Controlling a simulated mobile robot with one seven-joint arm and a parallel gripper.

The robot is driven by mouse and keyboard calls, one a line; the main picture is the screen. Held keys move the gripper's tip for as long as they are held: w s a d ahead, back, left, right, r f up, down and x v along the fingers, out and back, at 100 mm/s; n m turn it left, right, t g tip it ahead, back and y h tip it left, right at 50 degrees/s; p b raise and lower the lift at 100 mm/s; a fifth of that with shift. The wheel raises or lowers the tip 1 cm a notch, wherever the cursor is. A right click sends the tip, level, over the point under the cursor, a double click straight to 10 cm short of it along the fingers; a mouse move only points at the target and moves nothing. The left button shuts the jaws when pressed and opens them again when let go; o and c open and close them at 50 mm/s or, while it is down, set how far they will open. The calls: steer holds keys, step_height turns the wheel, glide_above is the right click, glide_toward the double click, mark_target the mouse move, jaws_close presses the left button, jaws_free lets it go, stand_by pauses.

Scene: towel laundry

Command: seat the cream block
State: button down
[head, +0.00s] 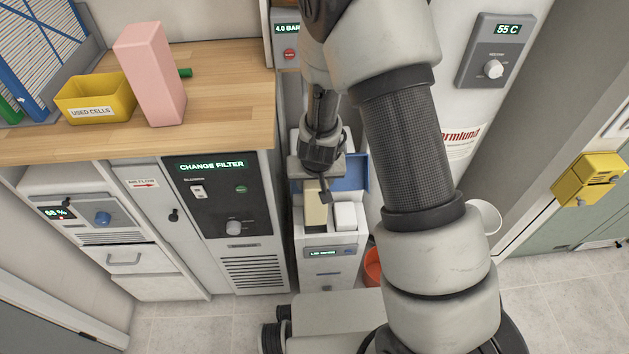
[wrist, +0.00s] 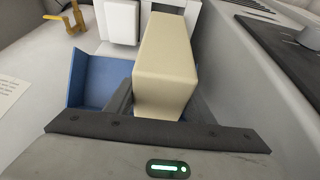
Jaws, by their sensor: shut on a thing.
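The cream block (wrist: 168,65) is a long rounded block. My gripper (wrist: 160,112) is shut on it, with a dark finger on either side in the wrist view. In the head view the cream block (head: 316,214) hangs below my gripper (head: 318,190), over the left side of the top of a narrow white unit (head: 327,270). A white block (head: 345,216) sits in the unit's top to its right. The block's lower end is at the unit's opening; how deep it reaches, I cannot tell. A blue lid (head: 355,172) stands open behind; it also shows in the wrist view (wrist: 90,82).
A grey cabinet with a "CHANGE FILTER" display (head: 212,165) stands close on the left. The wooden counter (head: 225,95) above bears a pink block (head: 150,75) and a yellow "USED CELLS" bin (head: 93,100). An orange-red bucket (head: 373,266) is on the floor at right.

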steer(key=shift+w+f+b, duration=0.15)
steer(key=shift+f+b, duration=1)
steer(key=shift+f, duration=0.35)
